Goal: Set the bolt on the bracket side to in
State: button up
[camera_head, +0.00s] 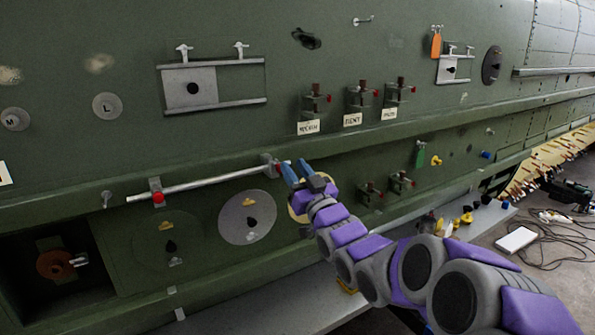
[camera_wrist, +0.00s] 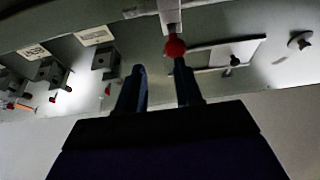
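A long silver rod (camera_head: 205,181) lies along the green fuselage panel. A bracket with a red knob (camera_head: 158,196) sits near its left end. Another small bracket (camera_head: 270,163) with red on it is at its right end. I cannot tell which part is the bolt named in the task. My gripper (camera_head: 294,168) is just right of the right bracket, its two blue fingers apart. In the wrist view, a red knob (camera_wrist: 174,47) on a pale bracket (camera_wrist: 169,14) is just beyond the right fingertip, and nothing shows between the fingers of my gripper (camera_wrist: 160,76). Contact is unclear.
Labelled dark brackets with red tips (camera_head: 362,96) stick out above right of my gripper. A silver slide plate (camera_head: 190,88) is at the upper left. A round grey disc (camera_head: 248,217) and an open recess (camera_head: 55,262) are lower. A ledge (camera_head: 270,302) runs below.

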jog(key=shift+s+a+r, duration=0.1)
jog(key=shift+s+a, duration=0.15)
jog(key=shift+a, duration=0.25)
jog(key=shift+s+a+r, duration=0.1)
jog(key=shift+s+a, duration=0.1)
jog(key=shift+a, duration=0.25)
jog(key=shift+a+f+n+y, duration=0.15)
jog(key=shift+n+y, duration=0.15)
grip_shut()
jog(key=c, duration=0.7)
grip_release()
jog(key=shift+f, duration=0.1)
